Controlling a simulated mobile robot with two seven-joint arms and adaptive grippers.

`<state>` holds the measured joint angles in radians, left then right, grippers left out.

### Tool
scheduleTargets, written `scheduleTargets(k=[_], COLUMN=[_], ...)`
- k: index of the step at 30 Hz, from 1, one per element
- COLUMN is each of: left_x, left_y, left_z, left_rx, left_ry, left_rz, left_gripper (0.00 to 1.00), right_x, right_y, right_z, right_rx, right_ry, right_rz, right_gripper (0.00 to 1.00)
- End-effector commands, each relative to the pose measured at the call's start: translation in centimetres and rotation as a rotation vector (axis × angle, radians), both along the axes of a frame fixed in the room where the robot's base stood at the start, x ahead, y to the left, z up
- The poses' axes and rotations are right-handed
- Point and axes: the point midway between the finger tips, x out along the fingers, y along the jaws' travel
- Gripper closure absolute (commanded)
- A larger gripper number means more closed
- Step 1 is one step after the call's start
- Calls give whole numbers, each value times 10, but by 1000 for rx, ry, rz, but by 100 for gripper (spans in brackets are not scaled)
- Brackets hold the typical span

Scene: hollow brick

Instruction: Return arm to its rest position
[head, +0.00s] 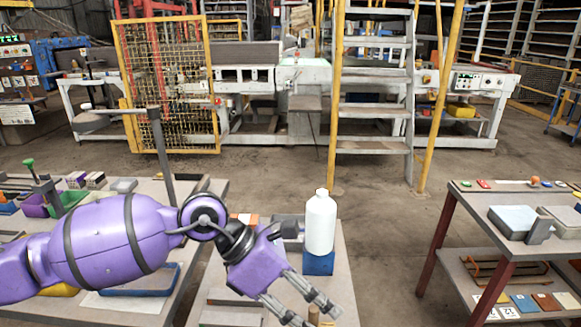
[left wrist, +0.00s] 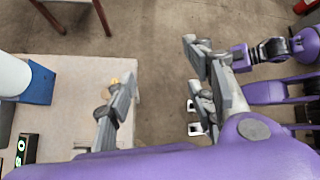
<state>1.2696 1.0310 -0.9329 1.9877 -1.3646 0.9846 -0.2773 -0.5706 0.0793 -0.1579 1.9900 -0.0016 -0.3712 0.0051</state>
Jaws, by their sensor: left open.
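My left arm comes in from the left in the head view. My left gripper (head: 317,314) hangs over the near part of the middle table, its fingers spread and pointing down to the right. In the left wrist view the gripper (left wrist: 160,68) has a wide gap between its fingers with nothing held; bare floor shows in the gap. A white bottle (head: 320,222) stands upright on a blue block (head: 318,263), behind the gripper and apart from it. The bottle (left wrist: 12,74) and block (left wrist: 41,84) also show at the left of the wrist view.
The middle table (left wrist: 75,70) ends close to the gripper. A cluttered table (head: 215,187) stands on the left and a red-legged table (head: 455,215) on the right. Open floor (head: 390,240) lies between. A small green-lit display (left wrist: 27,148) sits by the block.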

Motion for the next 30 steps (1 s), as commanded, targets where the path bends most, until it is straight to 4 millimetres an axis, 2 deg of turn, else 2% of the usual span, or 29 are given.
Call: scheduleTargets(k=[1, 3, 5, 6, 8, 11, 14, 17, 18, 20, 21, 23, 24, 25, 27, 29, 30], left_x=[-10, -16, -10, -2, 15, 48, 76, 89, 88, 81, 73, 56, 42, 30, -2, -34, -57], left_y=[-27, -61, -77, -80, -76, -53, -15, 30, 48, 73, 89, 111, 125, 134, 155, 171, 181], left_z=[17, 49, 75, 88, 100, 96, 65, 12, -14, -52, -78, -115, -139, -157, -195, -225, -243], left_rx=[-144, -379, -566, -677, -827, -1040, -1214, -1354, -1400, -1460, -1495, -1542, -1570, 1564, 1448, 1363, 1312], left_ry=[98, 282, 454, 568, 735, 1009, 1270, 1512, 1602, 1723, 1798, 1900, 1961, -1975, -1861, -1768, -1707], left_rz=[53, 167, 285, 369, 500, 735, 983, 1242, 1344, 1488, 1581, 1714, 1800, -1834, -1774, -1725, -1692], left_gripper=[50, 50, 50, 50, 50, 50, 50, 50, 50, 50, 50, 50, 50, 50, 50, 50, 50], right_x=[4, 8, 9, 7, 4, -3, -6, -4, -3, -2, -1, 1, 2, 3, 5, 7, 9], right_y=[1, 3, 4, 5, 6, 6, 8, 10, 10, 10, 10, 10, 9, 9, 9, 9, 9], right_z=[3, 6, 7, 7, 7, 7, 8, 11, 13, 14, 15, 17, 19, 20, 24, 26, 28], right_rx=[2, 4, 7, 8, 11, 13, 17, 19, 20, 20, 20, 18, 18, 17, 16, 16, 16], right_ry=[-7, -12, -10, -7, 1, 14, 18, 15, 13, 11, 9, 6, 3, 1, -5, -10, -13], right_rz=[1, 4, 5, 5, 4, 2, 4, 8, 8, 10, 10, 13, 14, 15, 17, 17, 17], right_gripper=[50, 50, 50, 50, 50, 50, 50, 50, 50, 50, 50, 50, 50, 50, 50, 50, 50])
